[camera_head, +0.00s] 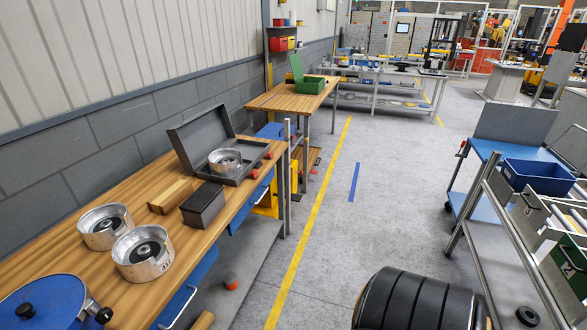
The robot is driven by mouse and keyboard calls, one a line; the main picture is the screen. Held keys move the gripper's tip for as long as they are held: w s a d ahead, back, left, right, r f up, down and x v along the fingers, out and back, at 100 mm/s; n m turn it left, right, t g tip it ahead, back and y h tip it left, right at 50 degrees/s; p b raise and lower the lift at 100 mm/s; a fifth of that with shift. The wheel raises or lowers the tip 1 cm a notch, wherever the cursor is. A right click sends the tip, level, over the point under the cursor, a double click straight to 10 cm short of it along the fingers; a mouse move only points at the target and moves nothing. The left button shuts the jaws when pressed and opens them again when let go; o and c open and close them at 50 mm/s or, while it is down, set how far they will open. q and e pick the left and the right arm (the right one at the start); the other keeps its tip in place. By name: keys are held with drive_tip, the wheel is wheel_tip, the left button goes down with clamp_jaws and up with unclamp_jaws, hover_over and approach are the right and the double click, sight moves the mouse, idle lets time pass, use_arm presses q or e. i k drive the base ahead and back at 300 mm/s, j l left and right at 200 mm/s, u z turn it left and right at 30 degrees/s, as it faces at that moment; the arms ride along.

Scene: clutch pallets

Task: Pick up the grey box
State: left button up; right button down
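A grey box with its lid raised (200,132) stands at the far end of the near wooden workbench. A round metal clutch part (226,161) sits in its tray. A smaller closed dark grey box (203,207) lies on the same bench, nearer to me. It sits beside a wooden block (170,196) and apart from the open box. Neither of my grippers is in view, and nothing is touching either box.
Two metal clutch parts (143,252) (105,226) and a blue round object (45,303) are on the near bench (85,275). A farther bench holds a green box (310,85). A shelf cart with a blue bin (538,177) stands right. Grey floor lies between.

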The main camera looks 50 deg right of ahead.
sight(199, 211)
drive_tip(key=z, duration=0.95)
